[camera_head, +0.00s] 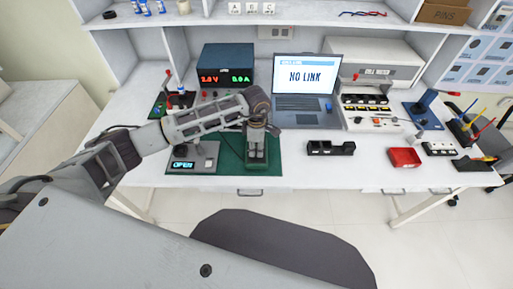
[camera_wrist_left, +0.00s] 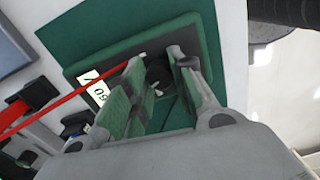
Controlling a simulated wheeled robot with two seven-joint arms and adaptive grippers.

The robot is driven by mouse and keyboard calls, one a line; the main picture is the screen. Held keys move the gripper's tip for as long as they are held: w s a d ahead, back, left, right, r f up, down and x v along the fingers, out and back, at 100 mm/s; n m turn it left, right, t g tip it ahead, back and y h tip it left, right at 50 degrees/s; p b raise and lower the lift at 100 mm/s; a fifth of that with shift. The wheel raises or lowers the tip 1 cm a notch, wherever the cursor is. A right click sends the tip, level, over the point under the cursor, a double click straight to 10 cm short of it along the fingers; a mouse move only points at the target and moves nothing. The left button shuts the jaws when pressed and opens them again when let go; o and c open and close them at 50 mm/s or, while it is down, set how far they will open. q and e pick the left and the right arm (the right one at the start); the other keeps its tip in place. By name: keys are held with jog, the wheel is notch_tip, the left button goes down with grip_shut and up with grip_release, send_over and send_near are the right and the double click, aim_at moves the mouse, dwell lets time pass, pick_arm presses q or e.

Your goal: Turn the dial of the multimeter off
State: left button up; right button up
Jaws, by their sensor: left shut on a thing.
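The multimeter shows in the left wrist view as a dark green block (camera_wrist_left: 198,38) with white lettered patches (camera_wrist_left: 98,88) and a dark round dial (camera_wrist_left: 158,72). It lies on the green mat (camera_head: 232,148); in the head view my left gripper hides most of it. My left gripper (camera_head: 257,158) points down over the mat. In the left wrist view its two fingers (camera_wrist_left: 160,62) are closed on the dial from both sides. The dial's pointer mark is not clear. My right gripper is not in view.
A grey device (camera_head: 193,157) reading OPEN sits left of the mat. A red lead (camera_wrist_left: 70,95) runs beside the fingers. Behind are a power supply (camera_head: 226,66) and a laptop (camera_head: 305,90). A black holder (camera_head: 330,148) and a red tray (camera_head: 404,157) stand to the right.

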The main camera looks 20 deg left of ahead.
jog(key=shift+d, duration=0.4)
